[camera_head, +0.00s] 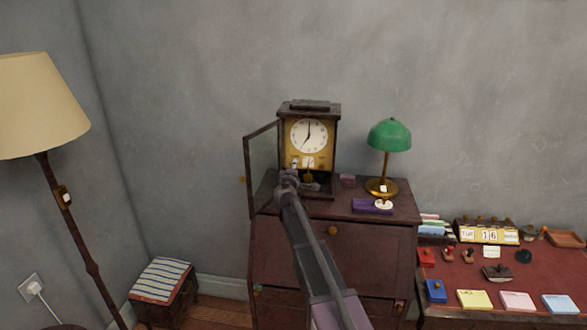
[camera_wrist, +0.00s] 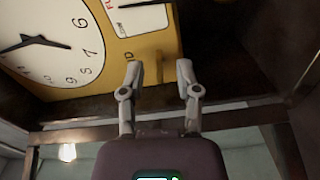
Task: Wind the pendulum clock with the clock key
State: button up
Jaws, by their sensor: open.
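The pendulum clock (camera_head: 318,125) stands on a dark wooden bureau, with a white dial on a yellow plate and its glass door (camera_head: 262,165) swung open to the left. My gripper (camera_head: 290,173) is at the lower left of the clock's front in the head view. In the wrist view its two fingers (camera_wrist: 159,76) are apart, close to the lower edge of the yellow plate (camera_wrist: 115,65). A small thin brass-coloured piece (camera_wrist: 159,66) shows between the fingertips; I cannot tell what it is. I cannot make out the clock key in either view.
A green lamp (camera_head: 389,135) and a purple box (camera_head: 371,206) stand on the bureau (camera_head: 390,245) right of the clock. A floor lamp (camera_head: 40,105) stands at left. A desk with calendar blocks (camera_head: 487,236) and stationery is at right.

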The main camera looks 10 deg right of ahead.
jog(key=v, duration=1.1)
jog(key=shift+s, duration=0.15)
jog(key=s+d+f+m+g+h, duration=0.2)
jog(key=s+d+f+m+g, duration=0.75)
jog(key=s, duration=0.45)
jog(key=s+a+f+m+g+y, duration=0.1)
jog(key=s+a+f+g+y, duration=0.2)
jog(key=s, duration=0.6)
jog(key=s+a+f+m+g+y, duration=0.2)
jog(key=s+f, duration=0.4)
jog(key=s, duration=0.4)
jog(key=a+g+y, duration=0.1)
jog(key=g+y, duration=0.1)
jog(key=shift+s+g+y, duration=0.3)
jog(key=shift+g, duration=0.05)
jog(key=shift+a, duration=0.1)
